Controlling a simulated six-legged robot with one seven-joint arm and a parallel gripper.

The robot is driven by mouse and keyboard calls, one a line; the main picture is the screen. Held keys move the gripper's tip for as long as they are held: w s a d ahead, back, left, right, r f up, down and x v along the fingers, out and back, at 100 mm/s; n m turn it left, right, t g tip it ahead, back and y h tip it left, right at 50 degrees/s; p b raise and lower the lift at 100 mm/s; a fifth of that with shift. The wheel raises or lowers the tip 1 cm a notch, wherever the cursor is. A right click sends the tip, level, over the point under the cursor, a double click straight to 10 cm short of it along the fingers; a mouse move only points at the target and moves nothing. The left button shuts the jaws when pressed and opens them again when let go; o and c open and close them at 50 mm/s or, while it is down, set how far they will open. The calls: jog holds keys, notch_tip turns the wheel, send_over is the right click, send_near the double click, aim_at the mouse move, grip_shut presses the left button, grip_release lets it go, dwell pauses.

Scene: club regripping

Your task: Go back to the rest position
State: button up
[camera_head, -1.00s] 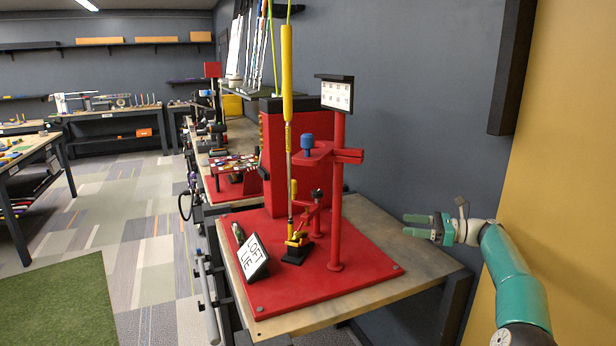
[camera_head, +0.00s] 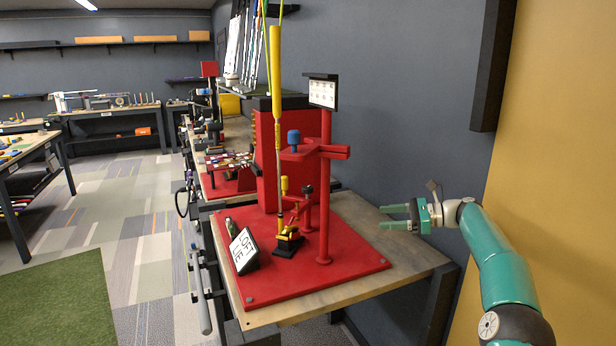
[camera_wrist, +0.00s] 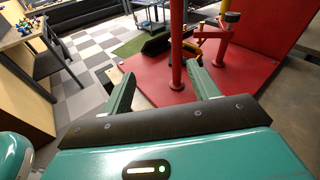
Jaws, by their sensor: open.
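My gripper (camera_head: 396,217) is teal, open and empty. In the head view it is at the right, level with the bench top and apart from the red stand, its two fingers pointing left. In the wrist view its two fingers (camera_wrist: 163,92) are spread apart with nothing between them. A golf club with a yellow grip (camera_head: 275,75) stands upright in the red fixture (camera_head: 325,200), its foot at a yellow clamp (camera_head: 287,238). The red base (camera_head: 335,268) lies on the bench. The red post also shows in the wrist view (camera_wrist: 176,45).
A black-framed "LOFT LIE" sign (camera_head: 244,250) stands on the red base. The wooden bench (camera_head: 368,222) has bare room at its right end. A grey wall (camera_head: 400,100) and a yellow panel (camera_head: 560,150) are close to my arm. Several clubs hang behind the stand.

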jog(key=s+a+r+n+g+h, duration=0.1)
jog(key=s+a+r+n+h, duration=0.15)
jog(key=a, duration=0.35)
jog(key=s+a+r+n+g+h, duration=0.1)
jog(key=s+a+n+h, duration=0.1)
jog(key=s+a, duration=0.25)
jog(key=s+a+r+n+h, duration=0.1)
jog(key=s+a+n+h, duration=0.3)
jog(key=s, duration=0.5)
jog(key=s+d+f+n+t+h, duration=0.1)
jog(key=s+d+f+n+h, duration=0.1)
jog(key=s, duration=0.8)
jog(key=s+d+f+n+t+h, duration=0.1)
jog(key=s+n, duration=0.4)
jog(key=s, duration=0.6)
jog(key=s+d+f+n+t+h, duration=0.1)
jog(key=s+d+f+n+h, duration=0.3)
jog(key=s, duration=0.6)
jog(key=shift+s+f+t, duration=0.4)
jog(key=shift+f, duration=0.15)
jog(key=shift+d, duration=0.1)
jog(key=c, duration=0.5)
